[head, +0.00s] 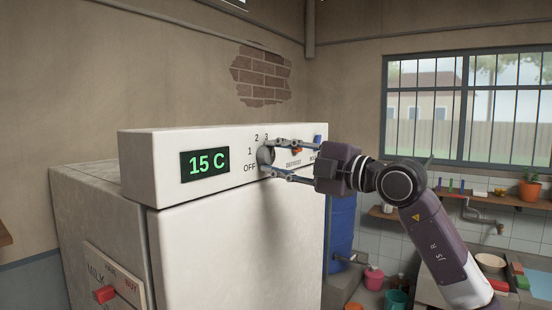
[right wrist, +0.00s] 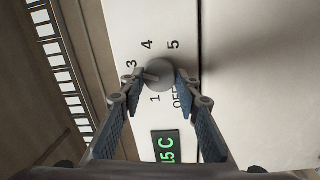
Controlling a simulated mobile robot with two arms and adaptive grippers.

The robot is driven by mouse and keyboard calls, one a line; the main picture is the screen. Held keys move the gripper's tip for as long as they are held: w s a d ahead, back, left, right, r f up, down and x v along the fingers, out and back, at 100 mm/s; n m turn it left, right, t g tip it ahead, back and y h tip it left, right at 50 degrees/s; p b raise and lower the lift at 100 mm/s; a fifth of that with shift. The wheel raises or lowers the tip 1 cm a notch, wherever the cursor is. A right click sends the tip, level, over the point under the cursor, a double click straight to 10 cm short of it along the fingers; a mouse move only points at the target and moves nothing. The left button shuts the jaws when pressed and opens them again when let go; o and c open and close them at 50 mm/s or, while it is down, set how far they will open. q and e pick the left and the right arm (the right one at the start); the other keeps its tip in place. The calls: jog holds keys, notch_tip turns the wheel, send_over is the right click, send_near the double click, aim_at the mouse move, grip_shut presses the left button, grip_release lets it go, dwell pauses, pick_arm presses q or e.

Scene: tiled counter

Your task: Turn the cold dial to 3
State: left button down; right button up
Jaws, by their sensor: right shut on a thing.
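The cold dial (head: 265,155) is a round grey knob on the white front panel of the fridge (head: 150,160). It also shows in the right wrist view (right wrist: 160,73), with numbers around it. Its pointer ridge faces left there, below the 3 and above the 1; the 2 is hidden, seemingly by a finger. My right gripper (head: 267,157) reaches in from the right and is shut on the dial, one finger on each side, as the right wrist view (right wrist: 158,82) shows. The green display (head: 205,163) reads 15 C. My left gripper is not in view.
A red defrost switch (head: 297,151) and a blue control (head: 317,139) sit on the panel right of the dial, close to my gripper. A milk note with a red magnet (head: 106,294) is on the fridge side. A blue barrel (head: 341,230) stands behind.

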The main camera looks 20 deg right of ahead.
jog(key=shift+d+r+m, duration=0.1)
jog(key=shift+m, duration=0.4)
jog(key=o, duration=1.2)
jog(key=shift+c, duration=0.2)
jog(key=v, duration=1.2)
